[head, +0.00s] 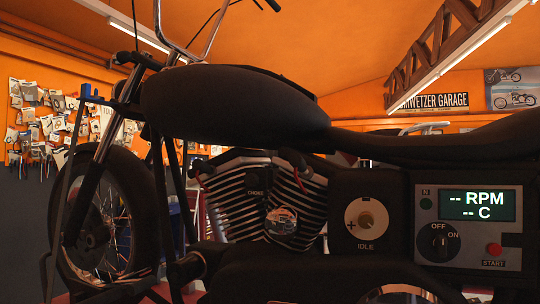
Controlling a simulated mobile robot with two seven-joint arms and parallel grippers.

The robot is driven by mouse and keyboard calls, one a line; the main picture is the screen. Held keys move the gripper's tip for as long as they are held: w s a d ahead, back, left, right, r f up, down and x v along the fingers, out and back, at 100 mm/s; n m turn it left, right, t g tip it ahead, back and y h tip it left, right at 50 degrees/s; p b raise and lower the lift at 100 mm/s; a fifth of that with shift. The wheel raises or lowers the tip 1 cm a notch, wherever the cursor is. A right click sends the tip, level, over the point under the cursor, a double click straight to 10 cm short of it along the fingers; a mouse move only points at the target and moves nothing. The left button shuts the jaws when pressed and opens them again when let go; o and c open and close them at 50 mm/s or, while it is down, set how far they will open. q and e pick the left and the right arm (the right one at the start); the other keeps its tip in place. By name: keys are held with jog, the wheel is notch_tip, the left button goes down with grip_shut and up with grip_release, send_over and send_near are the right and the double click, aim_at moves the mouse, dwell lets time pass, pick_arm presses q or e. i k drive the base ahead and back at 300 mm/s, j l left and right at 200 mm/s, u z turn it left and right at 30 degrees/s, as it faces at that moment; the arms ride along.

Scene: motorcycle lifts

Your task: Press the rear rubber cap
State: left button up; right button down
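A black motorcycle stands side-on across the head view, its front wheel (105,225) at the left. The finned V-twin engine (232,200) sits under the fuel tank (230,105). A dark cap-like piece (294,160) with a short red lead below it is at the top of the rear cylinder, on the right; it looks like the rear rubber cap. A similar dark piece (203,166) with a red lead is at the front cylinder. I cannot tell how firmly either is seated. Neither of my grippers is in view.
Right of the engine are an IDLE dial panel (366,220) and a control box (468,225) with an OFF/ON knob and red START button. A pegboard (65,120) hangs at the back left.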

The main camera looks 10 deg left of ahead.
aim_at(295, 160)
jog(key=i+j, duration=0.1)
jog(key=j, duration=0.55)
jog(key=i+j, duration=0.1)
jog(key=j, duration=1.2)
jog(key=i, duration=0.1)
